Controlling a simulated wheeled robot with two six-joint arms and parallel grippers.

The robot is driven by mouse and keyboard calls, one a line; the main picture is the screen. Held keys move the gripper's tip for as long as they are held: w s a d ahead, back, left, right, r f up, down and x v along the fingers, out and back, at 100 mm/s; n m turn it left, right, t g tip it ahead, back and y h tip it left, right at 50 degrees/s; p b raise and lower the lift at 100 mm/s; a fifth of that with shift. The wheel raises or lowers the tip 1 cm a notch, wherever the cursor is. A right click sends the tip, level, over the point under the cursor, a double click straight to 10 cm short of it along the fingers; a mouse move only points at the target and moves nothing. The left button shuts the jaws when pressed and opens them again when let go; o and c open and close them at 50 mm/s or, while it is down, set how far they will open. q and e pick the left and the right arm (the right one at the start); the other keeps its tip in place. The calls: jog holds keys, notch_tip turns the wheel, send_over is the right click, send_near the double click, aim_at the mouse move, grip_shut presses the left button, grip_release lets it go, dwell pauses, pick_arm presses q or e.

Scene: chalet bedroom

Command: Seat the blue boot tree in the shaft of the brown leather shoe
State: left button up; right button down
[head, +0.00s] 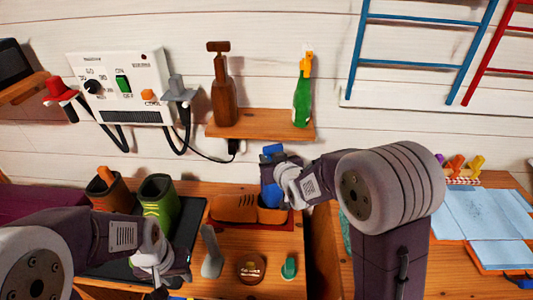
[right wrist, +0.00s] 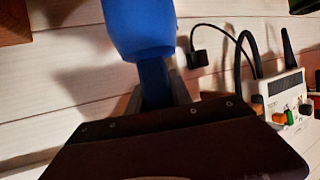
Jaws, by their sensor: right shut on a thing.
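The brown leather shoe (head: 232,208) stands on the wooden bench in the middle of the head view, its toe to the left and its shaft to the right. The blue boot tree (head: 269,192) is upright at the shaft, its lower end overlapping the opening; I cannot tell how deep it sits. My right gripper (head: 275,172) is shut on it. In the right wrist view the boot tree (right wrist: 150,30) shows its wide blue part and narrower stem between the fingers. My left gripper (head: 163,280) is low at the left, apart from the shoe; its fingertips are unclear.
A green boot (head: 159,200) and a brown boot (head: 107,192) stand on a dark tray at the left. A grey upright tool (head: 211,252), a round brown tin (head: 250,267) and a green piece (head: 289,267) are in front of the shoe. A wall shelf (head: 262,124) holds bottles above.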

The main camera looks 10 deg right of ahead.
dwell(0.3)
jog(key=shift+s+f, duration=0.1)
jog(key=shift+f, duration=0.1)
jog(key=c, duration=1.2)
grip_release()
jog(key=shift+o, duration=0.2)
